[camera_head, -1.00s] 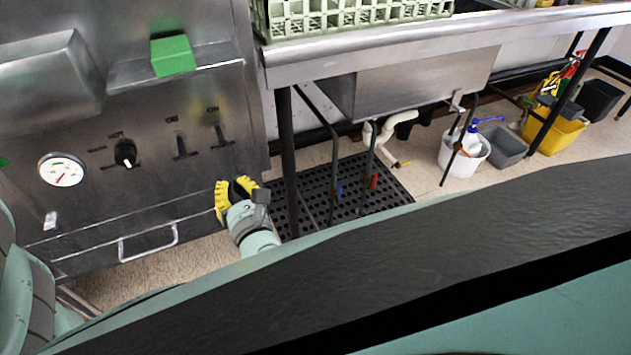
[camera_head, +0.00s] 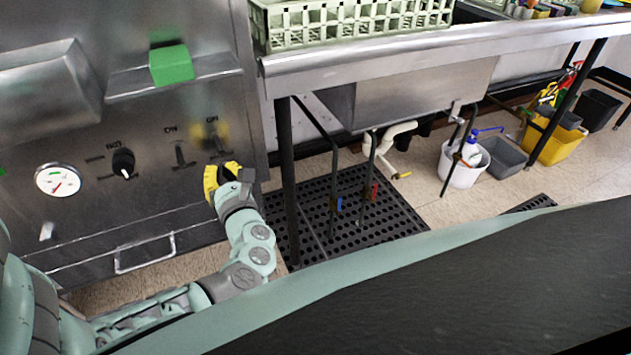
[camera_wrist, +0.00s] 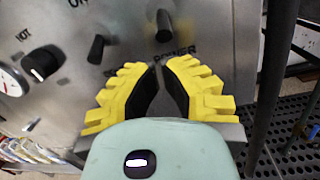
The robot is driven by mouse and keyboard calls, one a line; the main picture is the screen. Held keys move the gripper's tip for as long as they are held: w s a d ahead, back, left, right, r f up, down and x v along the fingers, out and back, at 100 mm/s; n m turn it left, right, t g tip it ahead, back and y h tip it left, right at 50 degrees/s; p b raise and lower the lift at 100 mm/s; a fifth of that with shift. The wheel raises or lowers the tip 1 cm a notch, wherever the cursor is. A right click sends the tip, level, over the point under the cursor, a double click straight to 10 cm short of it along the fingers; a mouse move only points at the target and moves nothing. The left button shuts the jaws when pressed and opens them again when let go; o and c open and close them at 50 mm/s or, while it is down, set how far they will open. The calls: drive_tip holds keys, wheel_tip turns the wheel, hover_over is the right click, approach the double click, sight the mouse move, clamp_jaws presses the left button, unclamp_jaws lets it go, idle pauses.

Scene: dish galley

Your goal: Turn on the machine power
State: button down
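The steel machine front (camera_head: 70,115) fills the left of the head view. It carries two small dark levers, each with an "ON" label above. The right one, the power lever (camera_head: 217,137), is beside a yellow reflection. In the wrist view the power lever (camera_wrist: 164,27) stands just beyond the fingertips, with "POWER" printed below it. The other lever (camera_wrist: 96,48) is to its left. My gripper (camera_head: 221,172), with yellow fingers, is below and close to the power lever, apart from it. In the wrist view the gripper (camera_wrist: 161,64) has its tips nearly together, with nothing between them.
Left of the levers are a black rotary knob (camera_head: 123,163) and a round gauge (camera_head: 58,181). A drawer-like handle (camera_head: 145,253) sits lower down. A green block (camera_head: 171,65) is on the ledge above. A table leg (camera_head: 286,180) stands close right of my gripper.

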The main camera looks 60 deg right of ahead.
drive_tip(key=shift+x, duration=1.4)
drive_tip(key=shift+s+a+r+p, duration=0.1)
drive_tip(key=shift+r+p, duration=0.1)
drive_tip(key=shift+p, duration=0.45)
drive_tip(key=shift+f+g+p, duration=0.1)
drive_tip(key=shift+g+p, duration=0.2)
